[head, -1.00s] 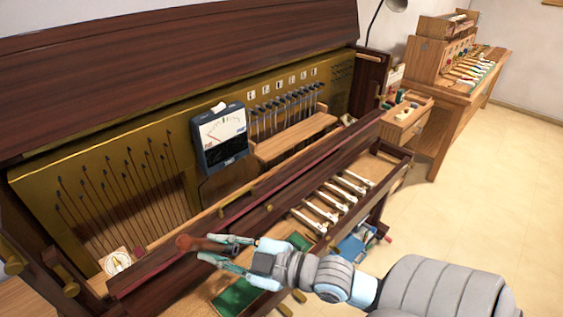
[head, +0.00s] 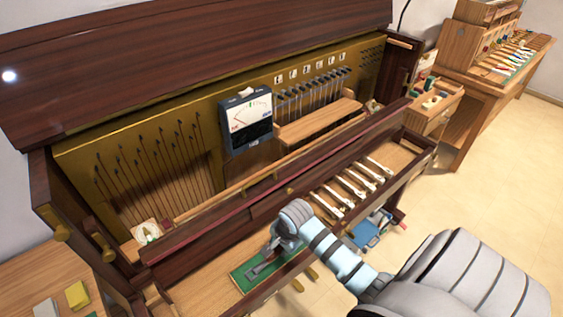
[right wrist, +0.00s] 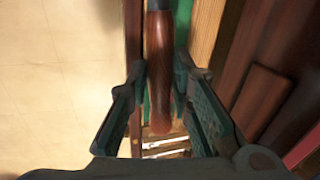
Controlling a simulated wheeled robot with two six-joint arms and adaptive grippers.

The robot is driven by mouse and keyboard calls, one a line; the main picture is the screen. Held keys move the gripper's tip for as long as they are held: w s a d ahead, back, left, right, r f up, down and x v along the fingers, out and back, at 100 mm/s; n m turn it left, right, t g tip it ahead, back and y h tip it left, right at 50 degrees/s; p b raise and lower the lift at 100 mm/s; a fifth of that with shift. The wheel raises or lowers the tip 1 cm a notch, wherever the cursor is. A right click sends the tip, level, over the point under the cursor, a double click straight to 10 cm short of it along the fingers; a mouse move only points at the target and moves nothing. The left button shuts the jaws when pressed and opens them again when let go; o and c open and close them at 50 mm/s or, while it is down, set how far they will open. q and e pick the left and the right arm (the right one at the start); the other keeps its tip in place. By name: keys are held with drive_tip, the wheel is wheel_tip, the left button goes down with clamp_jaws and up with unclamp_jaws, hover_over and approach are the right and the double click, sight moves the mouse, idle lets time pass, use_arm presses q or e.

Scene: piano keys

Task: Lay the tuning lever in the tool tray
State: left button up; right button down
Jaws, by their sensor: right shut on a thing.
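The tuning lever shows as a reddish-brown wooden handle (right wrist: 160,75) between the two fingers of my right gripper (right wrist: 158,85) in the right wrist view. In the head view my right gripper (head: 263,267) is low over the green-lined tool tray (head: 240,283) on the piano's key bed. The lever is hard to make out there against the gripper. I cannot tell whether it touches the tray. A strip of green lining (right wrist: 184,22) shows beside the handle in the wrist view. My left gripper is not in view.
A dark wooden rail (head: 215,228) runs behind the tray. Several white keys (head: 350,185) lie to its right. A meter (head: 247,120) stands against the piano's inside. A workbench (head: 485,75) is at the back right, with open floor (head: 500,160) before it.

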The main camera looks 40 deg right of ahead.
drive_tip(key=shift+s+a+f+m, duration=0.15)
drive_tip(key=shift+s+m, duration=0.1)
drive_tip(key=shift+m, duration=0.25)
drive_tip(key=shift+f, duration=0.2)
drive_tip(key=b+x, duration=0.4)
drive_tip(key=w+b+x, duration=0.1)
drive_tip(key=b+x, duration=0.2)
drive_tip(key=x, duration=0.2)
drive_tip(key=b+x, duration=0.4)
drive_tip(key=shift+w+a+f+b, duration=0.1)
drive_tip(key=shift+w+b, duration=0.2)
drive_tip(key=shift+w, duration=0.05)
drive_tip(key=shift+f+b, duration=0.45)
drive_tip(key=shift+f, duration=0.55)
drive_tip(key=c, duration=1.3)
unclamp_jaws()
drive_tip(key=shift+c, duration=0.2)
